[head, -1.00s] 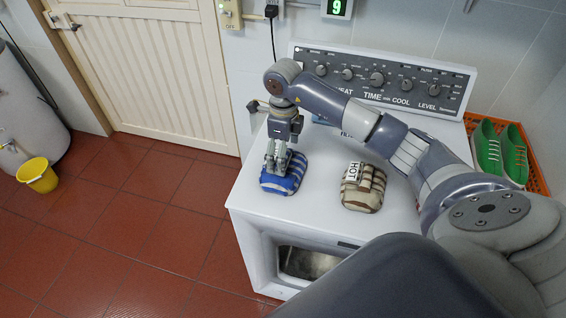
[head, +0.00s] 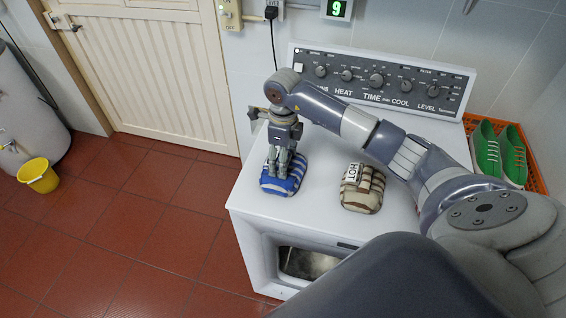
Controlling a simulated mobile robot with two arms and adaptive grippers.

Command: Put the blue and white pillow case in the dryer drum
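The blue and white striped pillow case (head: 293,184) lies folded on the white dryer top (head: 320,218), near its left edge. My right gripper (head: 279,178) points down onto it. Its fingers are close together and appear shut on the fabric; the fingertips are partly hidden in the folds. The dryer drum (head: 310,263) shows through the opening in the dryer's front, below the top. My arm hides part of the front at the right. My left gripper is not in view.
A brown and cream striped folded cloth (head: 362,190) with a HOT label lies to the right on the dryer top. The control panel (head: 385,80) stands behind. Green shoes (head: 498,155) sit in an orange basket (head: 536,178) at right. A yellow bucket (head: 38,175) stands on the open red floor.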

